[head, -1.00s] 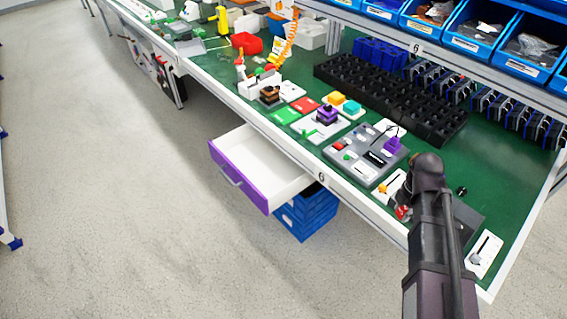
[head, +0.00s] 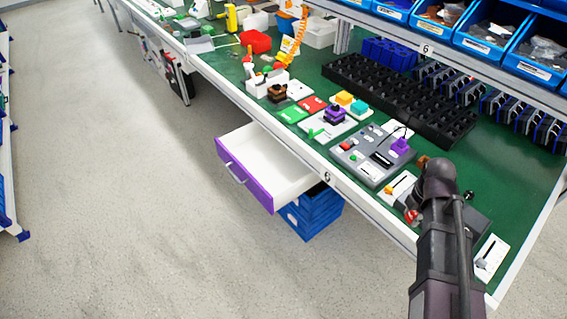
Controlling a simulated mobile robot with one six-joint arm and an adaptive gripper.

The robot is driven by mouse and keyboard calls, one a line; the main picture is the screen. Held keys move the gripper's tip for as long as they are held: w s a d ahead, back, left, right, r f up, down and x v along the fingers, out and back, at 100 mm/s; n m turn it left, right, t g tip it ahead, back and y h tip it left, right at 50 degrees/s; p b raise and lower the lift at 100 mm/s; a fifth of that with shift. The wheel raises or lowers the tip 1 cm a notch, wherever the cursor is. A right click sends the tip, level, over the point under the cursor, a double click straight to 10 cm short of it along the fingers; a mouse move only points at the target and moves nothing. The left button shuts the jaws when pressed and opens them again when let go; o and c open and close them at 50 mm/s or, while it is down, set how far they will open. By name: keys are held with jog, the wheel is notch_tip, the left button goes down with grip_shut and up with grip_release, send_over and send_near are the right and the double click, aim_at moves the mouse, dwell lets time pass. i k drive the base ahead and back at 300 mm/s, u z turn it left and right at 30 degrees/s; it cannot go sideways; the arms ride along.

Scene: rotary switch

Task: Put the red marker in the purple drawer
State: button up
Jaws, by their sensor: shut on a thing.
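The purple drawer (head: 246,176) hangs pulled out under the front edge of the bench. Its white inside (head: 268,155) looks empty, and it has a light handle on its purple front. I cannot make out the red marker for certain. A small red thing (head: 411,215) shows just left of my arm, and I cannot tell what it is. My dark arm reaches up from the bottom right over the bench. My gripper is hidden behind the arm, so its fingers and anything in them do not show.
A grey control box (head: 368,164) with buttons and a purple knob (head: 400,146) lies right of the drawer. Black trays (head: 400,98) and blue bins (head: 490,35) stand behind. Blue crates (head: 312,215) sit beneath the drawer. The floor in front is clear.

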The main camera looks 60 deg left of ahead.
aim_at(259, 171)
jog(key=z, duration=0.05)
jog(key=k, duration=1.6)
jog(key=u, duration=1.05)
jog(key=i, duration=1)
jog(key=z, duration=0.1)
